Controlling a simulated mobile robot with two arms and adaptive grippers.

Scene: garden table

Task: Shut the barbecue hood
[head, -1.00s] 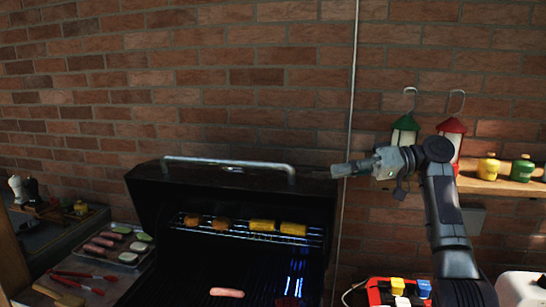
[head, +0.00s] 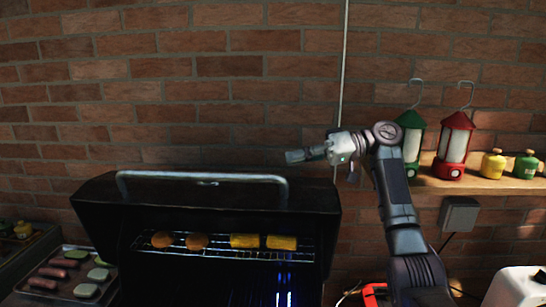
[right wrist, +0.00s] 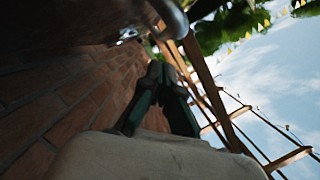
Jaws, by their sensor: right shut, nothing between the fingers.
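The black barbecue hood (head: 90,205) is raised, and the grill's inside shows beneath it. Its silver bar handle (head: 200,177) runs along the top front of the hood. My right gripper (head: 292,156) is shut and empty, pointing left, just above the handle's right end in the picture; I cannot tell whether they touch. In the right wrist view its dark fingers (right wrist: 155,72) are together, and a shiny metal bar (right wrist: 172,14), probably the handle, passes close by at the top. My left gripper is not in view.
Corn pieces (head: 245,241) and round orange-brown items (head: 196,241) lie on the upper rack. A tray (head: 108,272) of food stands left of the grill. A shelf (head: 480,182) with a green lantern (head: 411,142), a red lantern (head: 455,147) and canisters is at right. A brick wall stands behind.

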